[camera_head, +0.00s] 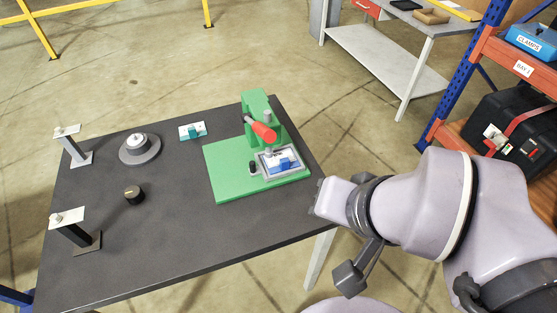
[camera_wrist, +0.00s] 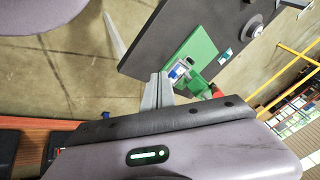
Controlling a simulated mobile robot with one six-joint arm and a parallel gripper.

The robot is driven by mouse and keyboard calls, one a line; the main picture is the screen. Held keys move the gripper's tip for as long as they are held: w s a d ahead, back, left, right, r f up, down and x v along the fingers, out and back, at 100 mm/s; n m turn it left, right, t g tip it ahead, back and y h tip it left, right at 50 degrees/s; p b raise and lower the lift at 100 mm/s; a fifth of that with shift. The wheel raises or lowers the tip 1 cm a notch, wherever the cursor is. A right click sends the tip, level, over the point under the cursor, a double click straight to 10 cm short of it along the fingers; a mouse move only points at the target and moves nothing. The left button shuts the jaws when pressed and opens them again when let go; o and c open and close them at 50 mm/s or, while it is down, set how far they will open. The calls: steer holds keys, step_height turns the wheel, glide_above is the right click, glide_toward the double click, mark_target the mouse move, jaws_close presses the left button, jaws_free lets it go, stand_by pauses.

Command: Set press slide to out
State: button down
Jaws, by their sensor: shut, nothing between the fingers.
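The green press (camera_head: 258,118) stands on a green base plate (camera_head: 228,172) at the table's right side, with a red-ended lever (camera_head: 264,132). Its slide, a pale grey framed tray (camera_head: 266,173) with a blue piece (camera_head: 285,164) in it, sits at the press's front right. A small black knob (camera_head: 253,167) is beside the tray. In the wrist view the tray (camera_wrist: 176,72) shows just beyond my gripper (camera_wrist: 159,76). Its fingers are together and empty. I cannot tell whether they touch the tray.
A shelf rack (camera_head: 470,100) stands at the right. The table's front middle is clear.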

stand_by(0.4)
steer(key=c, duration=2)
jaws_free()
steer(key=o, duration=0.7)
steer(key=a+f+m+g+y, duration=0.1)
steer(key=a+f+g+y, duration=0.1)
steer(key=a+f, duration=0.1)
steer(key=shift+s+m, duration=0.15)
steer(key=shift+m, duration=0.25)
steer(key=shift+c, duration=0.2)
steer(key=a+m+y, duration=0.1)
steer(key=w+a+f+m+g+y, duration=0.1)
steer(key=a+f+m+y+p, duration=0.1)
steer(key=a, duration=0.1)
steer(key=shift+w+g, duration=0.25)
steer(key=shift+g, duration=0.15)
steer(key=m+t+y+p, duration=0.2)
steer(key=m+t, duration=0.6)
steer(key=m, duration=1)
glide_toward(254, 166)
steer(key=b+x, duration=0.4)
steer(key=x, duration=0.5)
steer(key=shift+d, duration=0.1)
steer(key=shift+w, duration=0.25)
